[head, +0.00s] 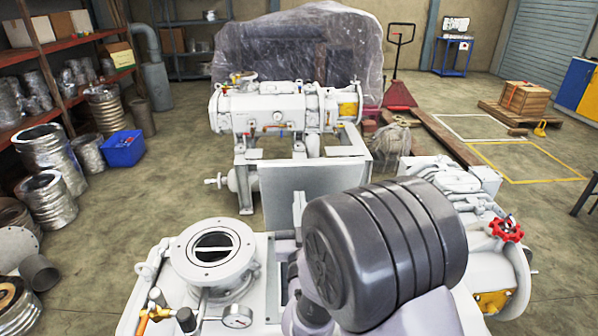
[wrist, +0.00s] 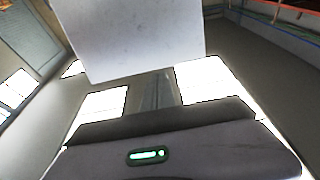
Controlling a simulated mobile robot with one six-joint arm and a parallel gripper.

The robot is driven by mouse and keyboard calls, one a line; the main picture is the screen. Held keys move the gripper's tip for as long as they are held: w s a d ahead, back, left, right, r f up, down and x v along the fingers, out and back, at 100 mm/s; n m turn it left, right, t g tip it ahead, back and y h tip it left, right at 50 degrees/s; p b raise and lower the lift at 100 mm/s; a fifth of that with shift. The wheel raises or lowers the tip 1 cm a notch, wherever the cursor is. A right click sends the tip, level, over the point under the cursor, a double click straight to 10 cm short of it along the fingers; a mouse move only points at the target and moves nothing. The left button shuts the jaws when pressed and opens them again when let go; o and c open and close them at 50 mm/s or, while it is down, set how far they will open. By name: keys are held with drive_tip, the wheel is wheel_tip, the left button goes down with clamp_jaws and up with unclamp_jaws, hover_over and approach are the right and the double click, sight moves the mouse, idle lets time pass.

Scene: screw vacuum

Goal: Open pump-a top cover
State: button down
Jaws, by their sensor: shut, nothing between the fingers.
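Two white pumps show in the head view: a near one (head: 255,295) along the bottom and a far one (head: 265,112) in the middle. I cannot tell which is pump-a. A pale flat panel (head: 292,192) stands upright between them. A round white port (head: 213,250) with a dark opening and a pale bar across it sits on the near pump. My gripper (wrist: 155,90) is shut and empty in the wrist view; its fingertips are hard to make out. A plain pale plate (wrist: 130,35) fills the upper part of that view. In the head view my arm hides part of the near pump.
A pressure gauge (head: 237,316) and a red handwheel (head: 507,230) stick up from the near equipment. Shelves with metal parts (head: 65,70) line the left. A wrapped machine (head: 300,50) and a red pallet jack (head: 398,90) stand behind. Open floor lies to the right.

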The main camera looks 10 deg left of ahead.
sight(298, 166)
drive_tip(key=p+x, duration=0.1)
drive_tip(key=x, duration=0.6)
drive_tip(key=shift+w, duration=0.15)
drive_tip(key=w+p, duration=0.1)
drive_tip(key=w+r, duration=0.1)
drive_tip(key=w+g+p, duration=0.1)
drive_tip(key=shift+a+r+p, duration=0.35)
drive_tip(key=shift+w+a+f+b, duration=0.1)
drive_tip(key=shift+w+a+b, duration=0.05)
drive_tip(key=shift+w+b, duration=0.4)
drive_tip(key=shift+w+a+f+b, duration=0.15)
drive_tip(key=shift+w+b, duration=0.25)
drive_tip(key=shift+w, duration=0.25)
drive_tip(key=shift+w+a+r, duration=0.1)
drive_tip(key=shift+w+r, duration=0.2)
drive_tip(key=shift+w, duration=0.05)
drive_tip(key=shift+f, duration=0.1)
